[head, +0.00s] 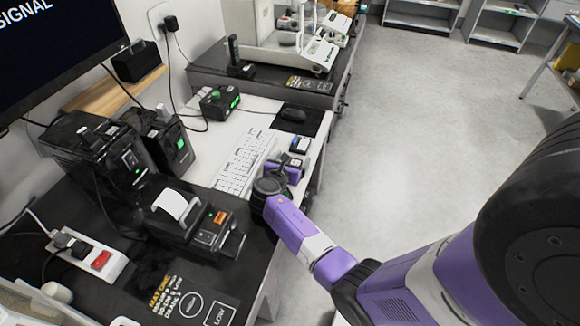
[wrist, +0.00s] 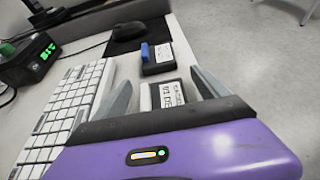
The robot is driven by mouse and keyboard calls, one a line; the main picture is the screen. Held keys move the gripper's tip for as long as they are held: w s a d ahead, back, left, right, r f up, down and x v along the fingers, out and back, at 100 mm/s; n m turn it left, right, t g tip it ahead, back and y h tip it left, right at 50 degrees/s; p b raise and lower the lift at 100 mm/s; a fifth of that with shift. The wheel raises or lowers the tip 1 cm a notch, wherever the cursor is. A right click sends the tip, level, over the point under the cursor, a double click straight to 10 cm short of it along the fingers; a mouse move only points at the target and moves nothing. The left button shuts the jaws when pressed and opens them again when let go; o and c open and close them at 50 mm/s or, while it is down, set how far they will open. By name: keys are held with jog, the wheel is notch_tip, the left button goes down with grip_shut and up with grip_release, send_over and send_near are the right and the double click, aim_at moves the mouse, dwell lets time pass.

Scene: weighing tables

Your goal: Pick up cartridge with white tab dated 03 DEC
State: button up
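My gripper (wrist: 161,78) is open, with its two fingers apart over the desk. A dark cartridge (wrist: 168,94) with a printed white label lies between the fingers in the wrist view, its near part hidden by my gripper. A white tab (wrist: 145,97) shows at its left side. The label print is too blurred to read the date surely. A second dark cartridge (wrist: 161,60) with a blue tab (wrist: 145,53) lies just beyond it; in the head view it shows near the desk's right edge (head: 299,145). My gripper also shows in the head view (head: 281,172), hiding most of the nearer cartridge.
A white keyboard (wrist: 68,105) lies left of my gripper. A black mouse (wrist: 128,31) on a dark pad is farther back. A small device with a green display (head: 220,101) stands behind the keyboard. A label printer (head: 195,220) is at the near left. Open floor (head: 420,120) lies right.

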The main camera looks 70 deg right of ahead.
jog(key=c, duration=1.4)
jog(key=shift+c, duration=0.2)
